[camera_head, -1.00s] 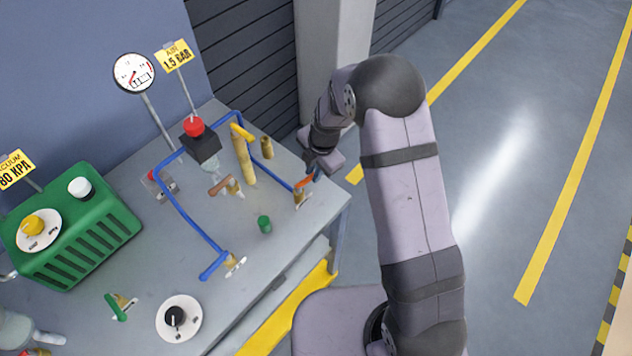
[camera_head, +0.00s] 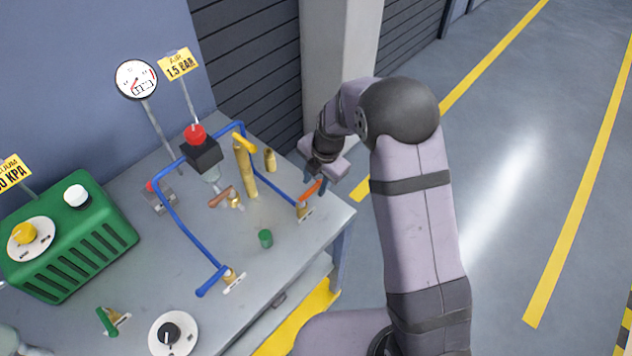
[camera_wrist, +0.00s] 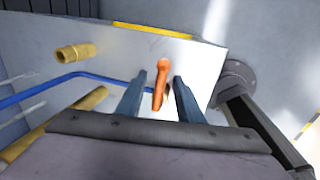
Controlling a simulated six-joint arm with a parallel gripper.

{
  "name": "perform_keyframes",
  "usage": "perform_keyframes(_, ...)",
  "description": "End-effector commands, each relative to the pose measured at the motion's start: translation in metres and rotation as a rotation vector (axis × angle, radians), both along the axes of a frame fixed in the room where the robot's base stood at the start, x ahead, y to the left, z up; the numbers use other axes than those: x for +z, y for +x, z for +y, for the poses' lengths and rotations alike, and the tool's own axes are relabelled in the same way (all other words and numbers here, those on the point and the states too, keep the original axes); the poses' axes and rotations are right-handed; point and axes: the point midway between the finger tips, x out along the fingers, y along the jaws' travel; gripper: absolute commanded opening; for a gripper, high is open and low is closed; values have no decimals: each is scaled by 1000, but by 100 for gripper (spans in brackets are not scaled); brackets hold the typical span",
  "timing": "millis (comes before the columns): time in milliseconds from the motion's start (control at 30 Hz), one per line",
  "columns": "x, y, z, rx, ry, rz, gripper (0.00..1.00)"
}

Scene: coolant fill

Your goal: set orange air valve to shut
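The orange valve handle (camera_head: 309,191) is on a brass body (camera_head: 303,211) near the right front edge of the grey bench, at the end of a blue pipe. It slants up and to the right in the head view. My gripper (camera_head: 318,182) is at its far end. In the wrist view, the orange handle (camera_wrist: 160,84) stands between the two fingers of my gripper (camera_wrist: 159,84), with a gap showing on each side. The gripper is open. The plate under the valve has markings too small to read, and the wrist view hides most of the valve body.
A thick brass pipe (camera_head: 246,172) and a short brass fitting (camera_head: 270,160) stand left of the orange valve. A brown-handled valve (camera_head: 222,196), a green cap (camera_head: 265,238) and blue pipe (camera_head: 182,222) are also on the bench. Open floor lies to the right.

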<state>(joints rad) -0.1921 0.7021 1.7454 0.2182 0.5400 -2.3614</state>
Motion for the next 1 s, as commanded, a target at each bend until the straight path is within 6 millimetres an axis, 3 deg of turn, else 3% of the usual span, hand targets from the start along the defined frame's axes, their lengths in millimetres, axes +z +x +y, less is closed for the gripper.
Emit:
perform_keyframes(367, 3, -1, -1, -3, 0, 2, 33)
perform_keyframes(1000, 69, -10, -10, -2, 0, -1, 33)
